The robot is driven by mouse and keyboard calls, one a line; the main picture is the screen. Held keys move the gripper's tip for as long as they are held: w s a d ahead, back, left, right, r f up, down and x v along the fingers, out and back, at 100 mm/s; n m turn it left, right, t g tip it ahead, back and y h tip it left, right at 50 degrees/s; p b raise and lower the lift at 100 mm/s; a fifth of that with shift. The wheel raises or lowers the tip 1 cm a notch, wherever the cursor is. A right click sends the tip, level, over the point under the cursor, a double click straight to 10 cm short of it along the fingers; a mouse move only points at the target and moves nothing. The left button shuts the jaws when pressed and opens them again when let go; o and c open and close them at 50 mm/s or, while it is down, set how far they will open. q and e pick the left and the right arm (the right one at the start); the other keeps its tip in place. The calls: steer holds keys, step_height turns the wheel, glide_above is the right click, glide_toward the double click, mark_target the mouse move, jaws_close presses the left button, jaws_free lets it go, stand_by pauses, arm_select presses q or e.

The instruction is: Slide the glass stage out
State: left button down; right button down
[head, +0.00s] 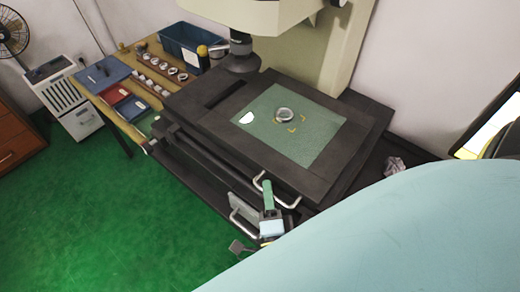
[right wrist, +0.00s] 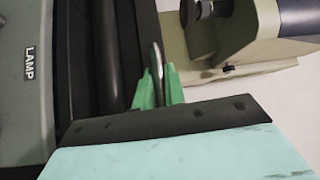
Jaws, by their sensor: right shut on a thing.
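The glass stage (head: 322,142) is a green-looking pane set in a dark flat frame (head: 215,118) under the machine's lens head. A metal ring (head: 285,114) lies on the pane near yellow corner marks (head: 293,129). A curved metal handle (head: 287,203) sticks out from the frame's front edge. My right gripper (head: 267,186) is at this handle, its green fingers shut on the bar. The right wrist view shows the bar (right wrist: 157,62) between the fingers (right wrist: 157,88). My left gripper is not in view.
A second metal handle (head: 236,216) sits lower on the machine's front. A wooden bench (head: 122,78) at the back left holds a blue bin (head: 180,45), trays and several rings. Crumpled paper (head: 395,165) lies right of the stage. Green floor (head: 90,210) is clear at the front left.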

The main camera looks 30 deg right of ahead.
steer(key=shift+s+d, duration=0.25)
steer(key=shift+s, duration=0.55)
steer(key=c, duration=1.5)
jaws_free()
